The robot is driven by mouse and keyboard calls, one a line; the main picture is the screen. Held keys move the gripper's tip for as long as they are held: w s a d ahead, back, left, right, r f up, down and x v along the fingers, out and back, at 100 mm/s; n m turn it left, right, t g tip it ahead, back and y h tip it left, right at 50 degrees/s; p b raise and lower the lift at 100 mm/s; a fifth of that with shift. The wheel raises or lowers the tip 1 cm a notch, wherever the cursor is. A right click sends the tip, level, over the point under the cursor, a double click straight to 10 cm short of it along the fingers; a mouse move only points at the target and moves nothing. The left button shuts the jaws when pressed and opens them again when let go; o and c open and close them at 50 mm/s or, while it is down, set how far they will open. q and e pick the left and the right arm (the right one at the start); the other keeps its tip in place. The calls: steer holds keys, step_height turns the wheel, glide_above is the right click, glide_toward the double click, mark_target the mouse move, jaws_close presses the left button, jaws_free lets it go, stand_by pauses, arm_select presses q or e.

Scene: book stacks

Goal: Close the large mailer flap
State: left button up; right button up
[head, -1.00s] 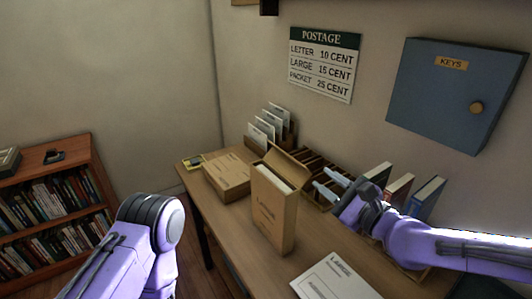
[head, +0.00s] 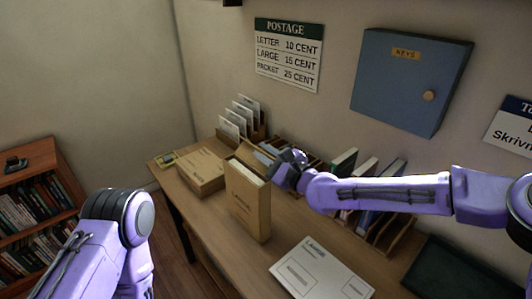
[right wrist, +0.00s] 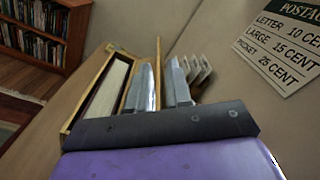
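The large mailer (head: 247,208), a tan box, stands upright on the desk, with pale contents at its open top (right wrist: 108,92). Its flap (head: 250,155) stands raised along the back edge of the opening. My right gripper (head: 265,152) is at the flap, behind the opening. In the right wrist view the flap (right wrist: 158,72) shows as a thin tan edge between the two fingers (right wrist: 160,82), which are apart with a narrow gap; contact is unclear. My left arm (head: 115,235) shows at lower left; its gripper is out of view.
A flat tan parcel (head: 200,170) lies left of the mailer. A rack of envelopes (head: 240,118) stands behind. A large envelope (head: 320,270) lies in front right. Upright books (head: 365,180) stand under my right arm.

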jaws_close()
steer(key=n+b, duration=0.1)
steer(key=s+a+n+b, duration=0.1)
steer(key=n, duration=0.1)
steer(key=shift+r, duration=0.1)
steer(key=shift+s+a+n+b, duration=0.3)
steer(key=shift+n, duration=0.7)
steer(key=shift+s+a+n+b, duration=0.3)
steer(key=shift+n, duration=0.7)
steer(key=shift+r, duration=0.1)
steer(key=shift+o, duration=1.9)
jaws_free()
